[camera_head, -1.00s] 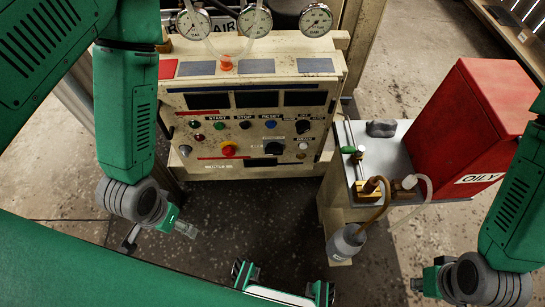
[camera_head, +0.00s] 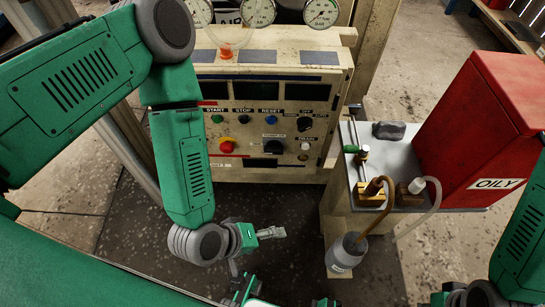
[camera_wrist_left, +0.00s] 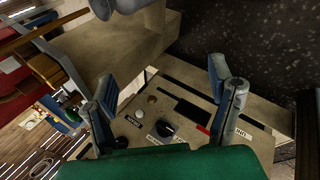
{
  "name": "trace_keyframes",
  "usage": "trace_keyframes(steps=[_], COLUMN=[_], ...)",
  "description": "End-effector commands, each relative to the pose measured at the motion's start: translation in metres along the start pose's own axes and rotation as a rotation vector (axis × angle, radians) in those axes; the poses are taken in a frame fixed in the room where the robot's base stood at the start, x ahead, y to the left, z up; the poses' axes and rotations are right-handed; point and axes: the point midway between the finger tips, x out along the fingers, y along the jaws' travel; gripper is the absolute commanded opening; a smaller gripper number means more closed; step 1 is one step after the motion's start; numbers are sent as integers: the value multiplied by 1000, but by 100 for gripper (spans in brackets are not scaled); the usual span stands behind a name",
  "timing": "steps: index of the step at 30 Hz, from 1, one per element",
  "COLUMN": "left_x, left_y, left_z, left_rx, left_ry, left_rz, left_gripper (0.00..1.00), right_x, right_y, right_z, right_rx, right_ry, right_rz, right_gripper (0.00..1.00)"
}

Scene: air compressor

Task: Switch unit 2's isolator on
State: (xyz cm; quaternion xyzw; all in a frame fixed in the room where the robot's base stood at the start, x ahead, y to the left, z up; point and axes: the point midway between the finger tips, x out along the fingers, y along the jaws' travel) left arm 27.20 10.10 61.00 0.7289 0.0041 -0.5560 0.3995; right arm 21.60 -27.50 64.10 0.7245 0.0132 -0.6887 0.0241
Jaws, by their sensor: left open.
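The cream control panel (camera_head: 245,175) shows in the head view below the gauges. A larger black knob (camera_head: 273,147) sits low on it, and a smaller black selector (camera_head: 305,124) is above right. I cannot read which label names unit 2's isolator. My left gripper (camera_head: 259,246) is in front of and below the panel, touching nothing visible. In the left wrist view its two fingers (camera_wrist_left: 165,92) are spread and empty, with a black knob (camera_wrist_left: 165,129) on the panel beyond them. My right gripper (camera_head: 432,300) is mostly cut off at the bottom right; its jaws are unclear.
A red emergency button (camera_head: 227,147) and several small buttons share the panel. To the right, a bench (camera_head: 340,200) carries brass fittings, hoses and a red OILY bin (camera_head: 478,125). A grey bottle (camera_head: 346,252) hangs at its front. Dark floor lies below the panel.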

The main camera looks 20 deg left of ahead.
Motion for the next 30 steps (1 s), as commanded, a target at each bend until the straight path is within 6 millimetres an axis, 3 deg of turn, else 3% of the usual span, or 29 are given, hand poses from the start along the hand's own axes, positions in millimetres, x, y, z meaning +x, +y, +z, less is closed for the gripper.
trace_keyframes(steps=[1, 3, 5, 8, 11, 15, 21, 30], left_x=[30, 59, 81, 108, 124, 132, 128, 128], left_y=[7, 28, 46, 66, 67, 46, 16, 12], left_z=[6, 6, -1, -27, -64, -115, -152, -175], left_rx=[-125, -339, -555, -924, -1275, -1649, -1874, -1909], left_ry=[20, 54, 82, 128, 171, 224, 257, 246], left_rz=[81, 223, 361, 602, 856, 1203, 1535, 1604], left_gripper=[76, 76, 76, 76, 76, 76, 76, 76], right_x=[22, 43, 62, 92, 121, 153, 174, 186], right_y=[0, 0, 0, 0, 0, -1, -1, -1], right_z=[1, 3, 4, 6, 7, 9, 10, 10], right_rx=[2, 2, 2, 2, 1, 0, 0, 2], right_ry=[0, -1, -1, -1, -1, -1, -1, 0], right_rz=[1, 1, 1, 1, 0, 0, 0, 1], right_gripper=[0, 0, 0, 0, 0, 0, 0, 0])
